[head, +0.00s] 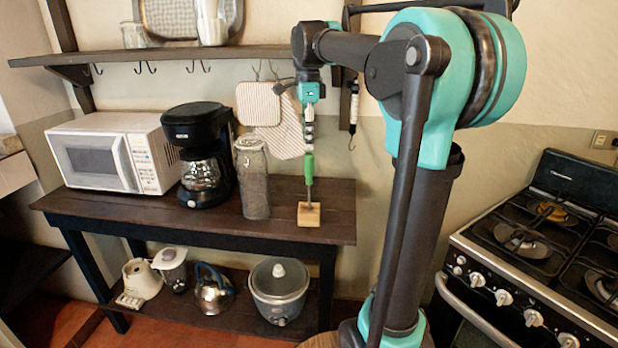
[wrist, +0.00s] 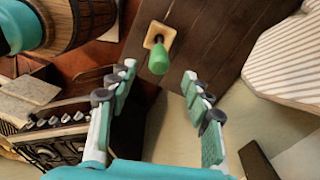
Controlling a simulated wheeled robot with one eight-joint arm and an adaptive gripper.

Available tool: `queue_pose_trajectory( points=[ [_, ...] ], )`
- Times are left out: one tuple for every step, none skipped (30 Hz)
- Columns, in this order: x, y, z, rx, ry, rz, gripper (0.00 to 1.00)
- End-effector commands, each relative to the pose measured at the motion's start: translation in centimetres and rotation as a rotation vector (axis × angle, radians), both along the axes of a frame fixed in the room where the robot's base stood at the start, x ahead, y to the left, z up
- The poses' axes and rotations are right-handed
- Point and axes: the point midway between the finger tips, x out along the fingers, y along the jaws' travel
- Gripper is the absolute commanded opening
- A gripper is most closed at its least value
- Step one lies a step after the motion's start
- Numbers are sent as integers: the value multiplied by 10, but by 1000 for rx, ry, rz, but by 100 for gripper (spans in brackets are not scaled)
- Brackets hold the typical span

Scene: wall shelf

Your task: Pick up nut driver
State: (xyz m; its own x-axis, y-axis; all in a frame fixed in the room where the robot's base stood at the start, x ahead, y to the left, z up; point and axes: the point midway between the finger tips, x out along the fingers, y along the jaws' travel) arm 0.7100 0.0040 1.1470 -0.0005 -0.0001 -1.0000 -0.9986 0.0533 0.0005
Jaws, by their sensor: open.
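The nut driver (head: 309,178) has a green handle on top and a thin shaft down to a small wooden block (head: 308,214). It stands upright on the right part of the dark wooden table. My gripper (head: 309,135) hangs pointing down just above the green handle in the head view. In the wrist view, the green handle of the nut driver (wrist: 158,60) shows ahead of the gap between the two fingers. My gripper (wrist: 158,80) is open there, with nothing between its pads. The lower shaft is partly hidden behind the handle in the wrist view.
A tall glass jar (head: 252,178) stands left of the nut driver. Beyond it are a black coffee maker (head: 200,150) and a white microwave (head: 115,152). Pot holders (head: 258,104) hang on the wall behind. A stove (head: 540,250) stands at the right.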

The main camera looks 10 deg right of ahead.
Motion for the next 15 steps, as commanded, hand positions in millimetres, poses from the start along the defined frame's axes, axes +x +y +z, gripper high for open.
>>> queue_pose_trajectory(
  points=[
    [0,0,-11,0,0,0,50],
    [0,0,-17,0,0,0,50],
    [0,0,-25,0,0,0,50],
    [0,0,-31,0,0,0,50],
    [0,0,-36,0,0,1,50],
    [0,0,-43,0,0,1,50],
    [0,0,-48,0,0,1,50],
    [0,0,-52,0,0,1,50],
    [0,0,-57,0,0,1,50],
    [0,0,-60,0,0,1,50],
    [0,0,-63,0,0,1,50],
    [0,0,-65,0,0,1,50],
    [0,0,-67,0,0,1,50],
    [0,0,-68,0,0,1,50],
    [0,0,-70,0,0,1,50]
  ],
)
